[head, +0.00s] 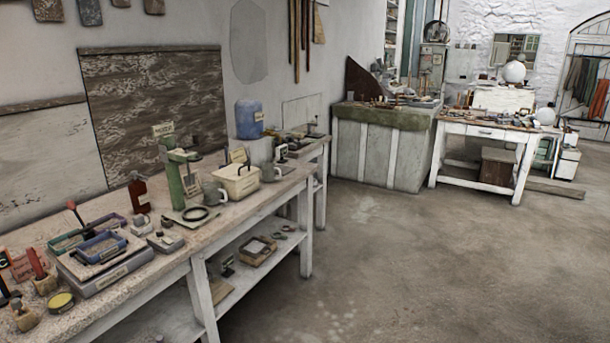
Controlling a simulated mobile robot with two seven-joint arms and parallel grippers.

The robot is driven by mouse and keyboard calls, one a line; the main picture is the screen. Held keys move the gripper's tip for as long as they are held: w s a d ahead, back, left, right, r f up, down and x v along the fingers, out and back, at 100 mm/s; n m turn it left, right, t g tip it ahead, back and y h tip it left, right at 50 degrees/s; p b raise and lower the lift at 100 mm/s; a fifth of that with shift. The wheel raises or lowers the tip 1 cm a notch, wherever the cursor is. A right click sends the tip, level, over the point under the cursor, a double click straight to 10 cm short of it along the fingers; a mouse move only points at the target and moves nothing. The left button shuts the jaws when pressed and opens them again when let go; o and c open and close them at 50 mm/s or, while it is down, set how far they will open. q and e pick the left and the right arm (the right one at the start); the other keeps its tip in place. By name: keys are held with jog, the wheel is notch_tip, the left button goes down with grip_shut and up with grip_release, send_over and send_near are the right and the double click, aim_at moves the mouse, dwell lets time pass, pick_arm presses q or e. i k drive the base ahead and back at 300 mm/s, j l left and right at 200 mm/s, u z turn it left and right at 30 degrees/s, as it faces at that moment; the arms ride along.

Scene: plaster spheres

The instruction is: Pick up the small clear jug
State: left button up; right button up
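I cannot make out a small clear jug in the head view. A long workbench (150,250) along the left wall holds many small items. Neither of my grippers is in view.
A green stand (178,180), a brown bottle (139,194), a blue container (249,119) and blue-rimmed trays (101,247) crowd the bench. A grey cabinet (378,150) and a white table (490,131) stand at the back. The concrete floor (400,265) at right is clear.

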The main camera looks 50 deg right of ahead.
aim_at(268, 169)
jog(key=z, duration=1.4)
jog(key=i+u, duration=0.15)
jog(key=u, duration=0.55)
jog(key=i+l+u, duration=0.55)
jog(key=l, duration=0.25)
jog(key=i+l+u, duration=0.1)
jog(key=l, duration=0.2)
jog(key=i+l, duration=0.1)
jog(key=l, duration=0.15)
jog(key=i+l+u, duration=0.15)
jog(key=l, duration=0.15)
jog(key=i+l, duration=0.15)
jog(key=l, duration=0.2)
jog(key=i+l, duration=0.1)
jog(key=l, duration=0.25)
jog(key=i+l, duration=0.15)
jog(key=l, duration=0.2)
jog(key=i+l+u, duration=0.1)
jog(key=l, duration=0.25)
jog(key=i+l, duration=0.15)
jog(key=l, duration=0.2)
